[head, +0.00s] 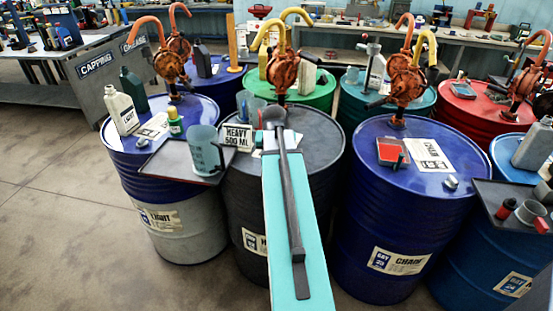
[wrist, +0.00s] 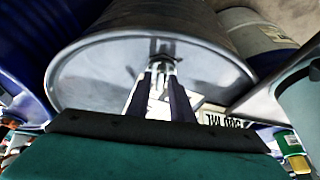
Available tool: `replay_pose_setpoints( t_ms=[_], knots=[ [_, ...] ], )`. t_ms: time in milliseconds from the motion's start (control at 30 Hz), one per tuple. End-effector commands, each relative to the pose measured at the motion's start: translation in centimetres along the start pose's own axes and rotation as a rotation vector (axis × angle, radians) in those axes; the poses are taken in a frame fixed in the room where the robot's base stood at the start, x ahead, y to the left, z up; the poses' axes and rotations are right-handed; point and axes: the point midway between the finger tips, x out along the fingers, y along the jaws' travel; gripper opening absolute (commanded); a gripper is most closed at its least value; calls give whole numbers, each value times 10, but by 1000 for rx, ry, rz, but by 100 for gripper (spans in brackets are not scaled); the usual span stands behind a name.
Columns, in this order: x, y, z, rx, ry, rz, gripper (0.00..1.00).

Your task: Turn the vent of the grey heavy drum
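The grey heavy drum (head: 318,150) stands upright in the middle of the head view, with a HEAVY 500 ML card (head: 238,136) at its top left. My teal arm reaches over its lid and hides part of it; I cannot make out my gripper there. In the wrist view the drum's lid (wrist: 95,75) fills the upper middle. My gripper (wrist: 162,74) points at a small metal vent (wrist: 161,62) near the lid's edge. Its two dark fingers stand apart, with the vent at their tips. I cannot tell whether they press on it.
A blue LIGHT drum (head: 128,170) stands on the left and a blue CHAIN drum (head: 375,215) close on the right. A small tray (head: 165,162) with a clear jug (head: 204,150) juts out beside the heavy drum. Pumps with curved spouts (head: 283,70) rise behind.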

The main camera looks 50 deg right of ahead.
Motion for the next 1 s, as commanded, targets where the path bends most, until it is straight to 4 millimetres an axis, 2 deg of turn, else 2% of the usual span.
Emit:
replay_pose_setpoints(
  t_ms=[567,1000],
  knots=[
    [-6,-1,0,-2,1,-2,31],
    [-44,-1,0,-2,2,-2,31]
  ],
)
